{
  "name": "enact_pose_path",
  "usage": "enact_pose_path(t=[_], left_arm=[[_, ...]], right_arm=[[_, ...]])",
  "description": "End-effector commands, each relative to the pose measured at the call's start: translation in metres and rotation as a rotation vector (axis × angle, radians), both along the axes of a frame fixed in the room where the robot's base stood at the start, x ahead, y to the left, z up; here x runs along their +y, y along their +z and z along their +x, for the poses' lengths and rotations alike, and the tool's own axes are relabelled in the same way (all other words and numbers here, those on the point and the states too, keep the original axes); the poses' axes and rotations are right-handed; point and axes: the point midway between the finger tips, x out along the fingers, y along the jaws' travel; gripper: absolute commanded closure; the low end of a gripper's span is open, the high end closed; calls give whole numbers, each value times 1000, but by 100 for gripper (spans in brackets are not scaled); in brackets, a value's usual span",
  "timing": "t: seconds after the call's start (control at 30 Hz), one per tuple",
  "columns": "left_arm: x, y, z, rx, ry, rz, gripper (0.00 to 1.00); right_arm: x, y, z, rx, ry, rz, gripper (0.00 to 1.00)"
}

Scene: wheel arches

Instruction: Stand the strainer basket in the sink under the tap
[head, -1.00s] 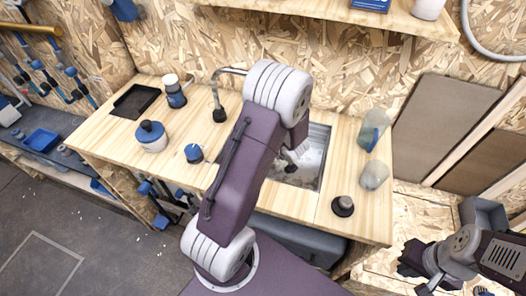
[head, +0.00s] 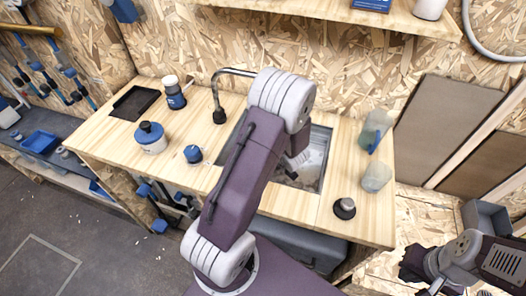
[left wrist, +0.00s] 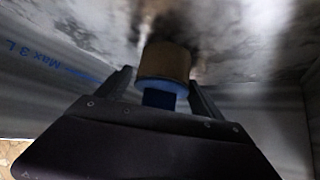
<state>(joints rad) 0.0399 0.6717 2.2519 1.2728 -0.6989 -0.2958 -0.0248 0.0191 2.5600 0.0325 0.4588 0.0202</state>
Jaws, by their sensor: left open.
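My left arm reaches over the worktop, and its hand is down in the sink (head: 320,180), partly hidden by the arm in the head view. In the left wrist view my left gripper (left wrist: 160,80) is open. A short tan cylinder with a blue rim and blue lower part (left wrist: 166,62) shows between and just beyond its fingers; it looks like the strainer basket, but I cannot tell whether the fingers touch it. The tap (head: 216,90) curves over the worktop behind the arm, left of the hand. My right gripper (head: 418,272) is at lower right, away from the sink; its jaw opening is unclear.
On the worktop (head: 100,145) are a blue-lidded jar (head: 151,139), a dark blue bottle (head: 174,94), a small blue knob-like item (head: 193,153) and a black tray (head: 134,103). Right of the sink are cloudy bottles (head: 375,177) and a dark round item (head: 344,208).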

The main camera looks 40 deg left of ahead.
Motion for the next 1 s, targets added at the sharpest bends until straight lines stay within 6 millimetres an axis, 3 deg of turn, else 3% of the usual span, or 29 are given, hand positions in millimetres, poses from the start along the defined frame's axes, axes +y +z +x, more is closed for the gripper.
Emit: enact_pose_path(t=[0.2,0.4,0.6,1.0], left_arm=[[-36,46,-17,-2,-7,0,23],[-62,74,-31,-1,-5,0,23],[-72,81,-37,0,-1,0,23],[-72,80,-37,1,-1,0,23]], right_arm=[[0,26,0,0,0,0,100],[0,42,0,0,0,0,100],[0,45,0,0,0,0,100],[0,44,0,0,0,0,100]])
